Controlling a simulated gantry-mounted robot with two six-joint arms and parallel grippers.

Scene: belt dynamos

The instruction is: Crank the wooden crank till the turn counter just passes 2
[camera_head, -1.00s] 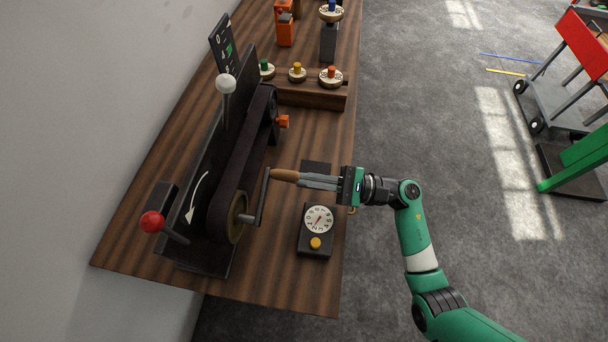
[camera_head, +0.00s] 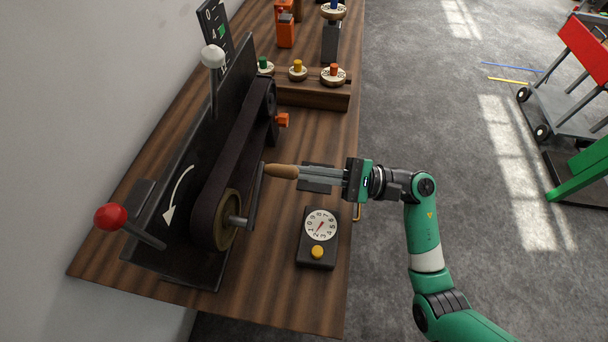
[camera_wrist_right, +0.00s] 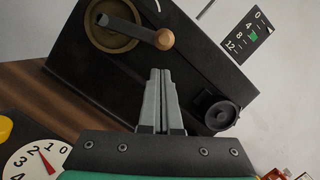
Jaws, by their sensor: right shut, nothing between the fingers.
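The wooden crank handle (camera_head: 282,171) sits on the end of a grey crank arm (camera_head: 256,195) at the front wheel of the dark belt machine. The crank arm points up in the head view. My right gripper (camera_head: 300,172) is shut and empty, its fingertips at the free end of the handle. In the right wrist view, the handle's round end (camera_wrist_right: 164,40) shows just beyond the closed fingertips (camera_wrist_right: 160,72); whether they touch is unclear. The turn counter (camera_head: 321,225) is a white dial with a red needle; its exact reading is unclear. My left gripper is out of view.
A red-knobbed lever (camera_head: 110,216) and a white-knobbed lever (camera_head: 212,57) stand on the machine. A yellow button (camera_head: 317,252) is on the counter box. A wooden rack (camera_head: 310,95) with coloured pegs stands behind. Floor right of the bench is open near my arm.

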